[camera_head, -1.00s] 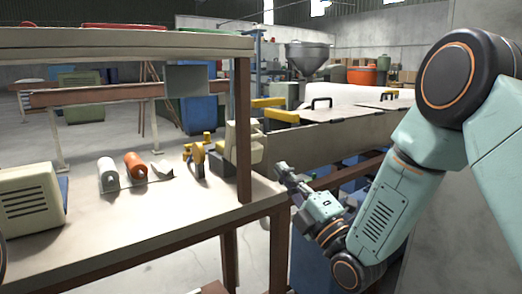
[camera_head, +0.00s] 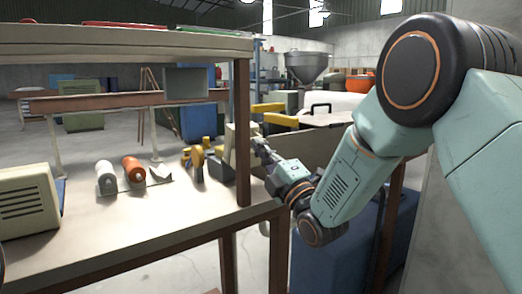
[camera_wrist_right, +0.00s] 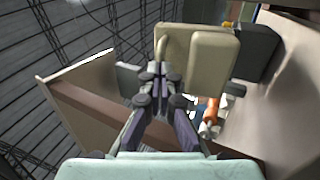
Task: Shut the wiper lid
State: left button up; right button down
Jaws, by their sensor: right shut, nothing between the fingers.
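The wiper is a cream block (camera_head: 229,150) at the right end of the workbench, partly hidden behind the brown post. In the right wrist view, a flat cream panel (camera_wrist_right: 173,43) stands beside a rounded cream block (camera_wrist_right: 211,58), with a small curved cream piece at its left edge. Which part is the lid, and its exact angle, I cannot tell. My right gripper (camera_head: 261,147) is shut and empty, close to the wiper's right side. In the wrist view its fingertips (camera_wrist_right: 157,68) overlap the panel's lower left; contact is unclear. My left gripper is not in view.
The brown post (camera_head: 243,135) and upper shelf (camera_head: 120,41) frame the bench. Yellow clamps (camera_head: 197,160), an orange spool (camera_head: 133,168) and a white spool (camera_head: 105,176) are left of the wiper. A cream vented box (camera_head: 28,203) is far left. The bench front (camera_head: 130,228) is clear.

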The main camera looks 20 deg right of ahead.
aim_at(253, 126)
jog(key=w+r+g+p, duration=0.1)
jog(key=p, duration=0.3)
jog(key=w+r+g+h+p, duration=0.1)
jog(key=r+g+p, duration=0.1)
jog(key=p, duration=0.1)
jog(key=a+r+g+p, duration=0.1)
jog(key=p, duration=0.3)
jog(key=shift+w+r+p, duration=0.35)
jog(key=shift+w, duration=0.05)
jog(key=shift+w+a+r, duration=0.2)
jog(key=shift+w, duration=0.3)
jog(key=shift+w+p, duration=0.1)
jog(key=shift+p, duration=0.2)
